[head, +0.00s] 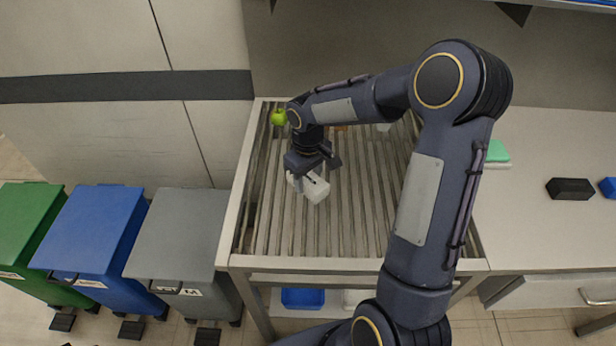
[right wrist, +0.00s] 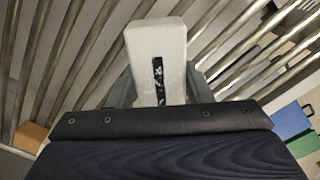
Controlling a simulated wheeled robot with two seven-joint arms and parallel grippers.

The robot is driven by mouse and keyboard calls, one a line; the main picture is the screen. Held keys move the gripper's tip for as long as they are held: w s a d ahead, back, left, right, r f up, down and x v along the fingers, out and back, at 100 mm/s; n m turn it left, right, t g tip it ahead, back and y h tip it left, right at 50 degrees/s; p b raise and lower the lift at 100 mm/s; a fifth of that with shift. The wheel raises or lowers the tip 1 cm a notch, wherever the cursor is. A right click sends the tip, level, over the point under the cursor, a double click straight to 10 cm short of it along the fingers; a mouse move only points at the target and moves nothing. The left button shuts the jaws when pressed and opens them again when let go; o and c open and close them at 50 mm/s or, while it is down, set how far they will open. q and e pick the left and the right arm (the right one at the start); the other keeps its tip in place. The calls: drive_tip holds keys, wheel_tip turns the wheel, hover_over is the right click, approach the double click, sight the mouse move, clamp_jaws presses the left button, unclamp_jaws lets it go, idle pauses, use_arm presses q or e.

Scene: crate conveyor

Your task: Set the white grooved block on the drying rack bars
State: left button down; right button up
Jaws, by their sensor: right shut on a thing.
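The white grooved block (head: 316,190) is in my right gripper (head: 311,176), over the left middle part of the drying rack bars (head: 346,215). In the right wrist view the block (right wrist: 158,45) stands out between the fingers, with a dark groove on its near face. The right gripper (right wrist: 160,88) is shut on it. The rack bars (right wrist: 60,60) show behind the block. I cannot tell whether the block touches the bars. My left gripper is not in view.
A green apple (head: 279,117) lies at the rack's back left corner. A counter (head: 540,220) to the right holds a green and white sponge (head: 497,152) and a black block (head: 570,189). Green, blue and grey bins (head: 180,230) stand to the left. The front bars are clear.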

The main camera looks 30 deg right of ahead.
sight(308, 178)
drive_tip(key=o, duration=1.3)
wheel_tip(308, 178, up, 12)
drive_tip(key=s+a+m+t+y, duration=0.1)
drive_tip(key=s+a+t, duration=0.1)
drive_tip(key=s, duration=0.5)
drive_tip(key=s+a+m+t+y, duration=0.1)
drive_tip(key=s+a+m, duration=0.1)
drive_tip(key=s, duration=0.6)
drive_tip(key=s+a+m+t+y, duration=0.1)
drive_tip(key=s+a+t, duration=0.1)
drive_tip(key=s, duration=0.5)
drive_tip(key=shift+s+a+t+y, duration=0.2)
drive_tip(key=shift+a+t+y, duration=0.15)
drive_tip(key=shift+a, duration=0.3)
